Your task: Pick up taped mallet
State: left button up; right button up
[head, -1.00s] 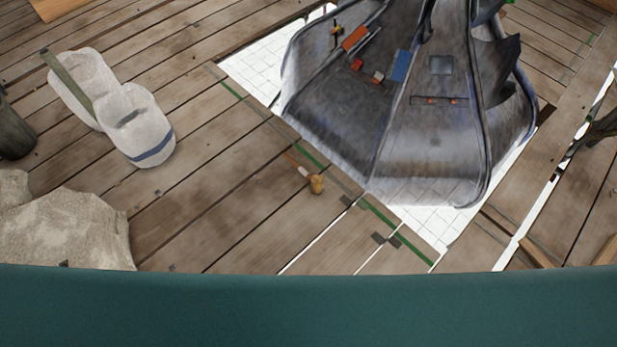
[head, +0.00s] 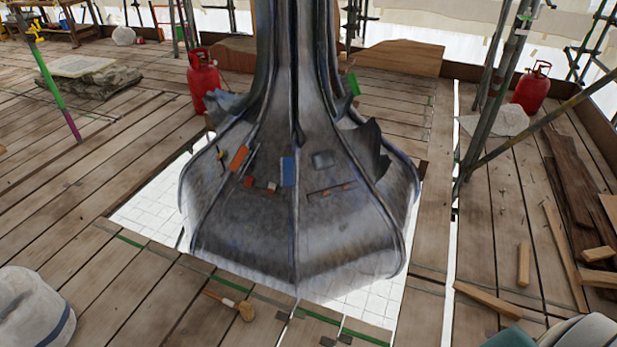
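A small mallet (head: 246,311) with a tan head lies on the wooden deck in the head view, just in front of the spire base. Its thin orange-brown handle (head: 218,298) points left and has a pale band near the head that looks like tape. Nothing touches the mallet from above. Neither of my grippers shows in the view.
The grey metal spire (head: 300,220) stands right behind the mallet over a white tiled opening. Timber offcuts (head: 524,265) lie at right, near scaffold poles. Red gas cylinders (head: 203,80) stand farther back. Deck around the mallet is clear.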

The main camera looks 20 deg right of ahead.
aim_at(245, 307)
jog(key=i+j+z, duration=0.25)
jog(key=i+j, duration=0.5)
jog(key=i, duration=0.1)
